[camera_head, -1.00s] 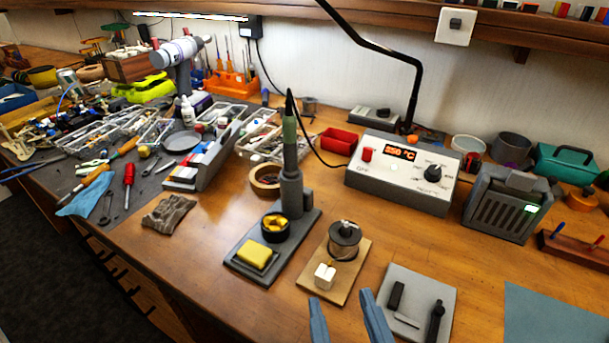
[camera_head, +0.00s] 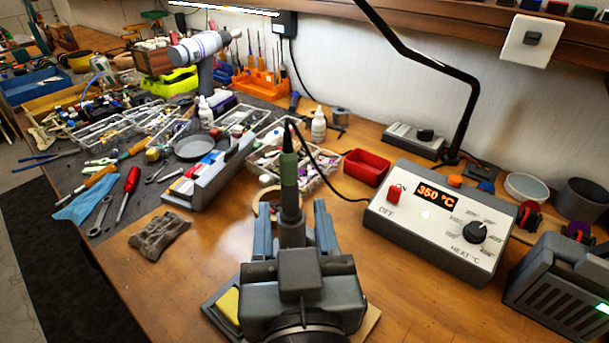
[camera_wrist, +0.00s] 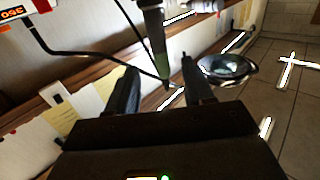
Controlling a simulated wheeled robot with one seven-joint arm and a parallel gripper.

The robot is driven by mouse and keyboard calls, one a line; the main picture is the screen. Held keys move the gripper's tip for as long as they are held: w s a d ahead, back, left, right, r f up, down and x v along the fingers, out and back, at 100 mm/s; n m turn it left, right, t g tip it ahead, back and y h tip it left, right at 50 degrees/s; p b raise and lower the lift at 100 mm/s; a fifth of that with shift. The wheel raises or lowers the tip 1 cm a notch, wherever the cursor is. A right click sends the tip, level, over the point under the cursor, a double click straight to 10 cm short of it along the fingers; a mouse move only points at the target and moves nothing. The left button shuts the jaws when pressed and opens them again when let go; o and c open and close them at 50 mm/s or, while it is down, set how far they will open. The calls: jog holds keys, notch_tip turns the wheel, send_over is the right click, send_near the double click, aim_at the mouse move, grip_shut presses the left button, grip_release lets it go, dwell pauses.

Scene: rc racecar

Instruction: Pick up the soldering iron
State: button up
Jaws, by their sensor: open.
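The soldering iron (camera_head: 289,175) stands upright in its holder, with a green grip and a black cable leaving its top. My gripper (camera_head: 292,215) is open, reaching over the stand from the front, with one finger on each side of the iron in the head view. My gripper hides most of the stand; the yellow sponge (camera_head: 229,304) shows at its left. In the wrist view, the iron (camera_wrist: 155,45) appears between and beyond the two open fingers (camera_wrist: 158,88). I cannot tell whether either finger touches it.
The soldering station (camera_head: 438,219) reads 350 °C at the right, with the cable running to the iron. A red bin (camera_head: 366,168) and a clear parts tray (camera_head: 315,172) stand behind. A grey organizer (camera_head: 213,172) and a crumpled cloth (camera_head: 160,235) lie left. Bare wood lies front left.

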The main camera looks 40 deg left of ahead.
aim_at(288, 132)
jog(key=p+x, duration=0.2)
jog(key=x, duration=0.5)
jog(key=shift+w+a+r, duration=0.15)
jog(key=shift+w+a, duration=0.05)
jog(key=shift+a, duration=0.05)
jog(key=c, duration=0.9)
jog(key=shift+c, duration=0.2)
notch_tip(288, 132, up, 8)
jog(key=p, duration=0.6)
notch_tip(288, 132, up, 10)
